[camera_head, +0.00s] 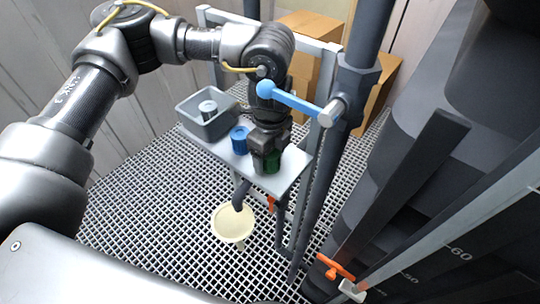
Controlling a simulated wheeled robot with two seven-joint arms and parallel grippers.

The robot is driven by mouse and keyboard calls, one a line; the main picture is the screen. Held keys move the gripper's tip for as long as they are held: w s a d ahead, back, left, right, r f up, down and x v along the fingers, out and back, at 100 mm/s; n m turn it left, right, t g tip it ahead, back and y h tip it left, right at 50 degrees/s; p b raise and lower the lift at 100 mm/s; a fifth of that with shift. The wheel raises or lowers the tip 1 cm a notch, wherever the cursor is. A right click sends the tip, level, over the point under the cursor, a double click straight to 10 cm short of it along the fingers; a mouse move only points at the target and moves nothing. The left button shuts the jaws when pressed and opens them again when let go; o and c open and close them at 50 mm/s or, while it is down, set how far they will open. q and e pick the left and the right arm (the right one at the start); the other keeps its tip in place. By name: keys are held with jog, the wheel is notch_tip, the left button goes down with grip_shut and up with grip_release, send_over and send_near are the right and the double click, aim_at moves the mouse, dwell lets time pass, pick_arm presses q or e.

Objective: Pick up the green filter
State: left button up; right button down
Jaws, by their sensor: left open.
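The green filter (272,164) stands near the right part of a small grey shelf. My left gripper (267,158) is above it, pointing down, with its fingers at the filter. The fingers are open. They hide much of the filter, and I cannot tell whether they touch it. My right gripper is not in view.
A blue filter (240,139) stands on the shelf (222,151), left of the green one. A blue-handled lever (290,98) and dark pipe (335,130) are close right. A cream bowl (233,226) is below.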

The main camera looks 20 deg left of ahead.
pick_arm(q)
jog(key=c, duration=1.1)
jog(key=shift+o, duration=0.2)
notch_tip(320, 180, up, 9)
jog(key=shift+r+b, duration=0.1)
jog(key=shift+b, duration=1.15)
jog(key=shift+r, duration=0.45)
